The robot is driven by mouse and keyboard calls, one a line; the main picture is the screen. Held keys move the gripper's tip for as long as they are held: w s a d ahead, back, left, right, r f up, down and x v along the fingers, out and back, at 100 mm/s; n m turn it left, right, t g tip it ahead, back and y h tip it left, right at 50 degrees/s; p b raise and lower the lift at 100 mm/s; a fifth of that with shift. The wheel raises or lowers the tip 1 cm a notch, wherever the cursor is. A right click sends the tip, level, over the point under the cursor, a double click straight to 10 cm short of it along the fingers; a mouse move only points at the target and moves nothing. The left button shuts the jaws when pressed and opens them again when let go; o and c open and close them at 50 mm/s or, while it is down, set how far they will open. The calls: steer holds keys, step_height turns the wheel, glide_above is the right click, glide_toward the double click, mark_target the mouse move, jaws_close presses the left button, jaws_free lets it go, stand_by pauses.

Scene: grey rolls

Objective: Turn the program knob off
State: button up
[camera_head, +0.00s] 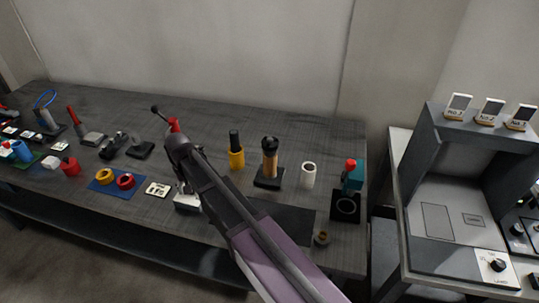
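A dark round knob (498,265) sits on a white plate at the front of the grey unit on the right. Another dark knob (517,229) is on a panel at the right edge, and a dark control (535,280) is cut off by the frame below it. The labels are too small to read, so I cannot tell which is the program knob. My arm reaches from the bottom middle up and left over the table, well left of these knobs. My gripper's fingers cannot be made out at its far end.
Three tags (489,111) stand on the grey unit's frame (425,150). A narrow gap separates table and unit.

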steer(key=m, duration=1)
steer(key=shift+m, duration=0.3)
step_height(320, 180, up, 14)
steer(key=p, duration=1.4)
steer(key=s+d+r+n+p, duration=0.1)
steer(key=s+d+n, duration=0.1)
steer(key=d, duration=1.1)
steer(key=s+d+r+n+p, duration=0.1)
steer(key=d+n, duration=0.1)
steer(key=d, duration=1.1)
steer(key=shift+s+n, duration=0.3)
steer(key=shift+s, duration=0.1)
steer(key=shift+d, duration=0.1)
steer(key=s+d+n, duration=0.2)
steer(key=s+d, duration=0.4)
steer(key=d, duration=0.5)
steer(key=shift+s+d+n, duration=0.15)
steer(key=shift+n, duration=0.15)
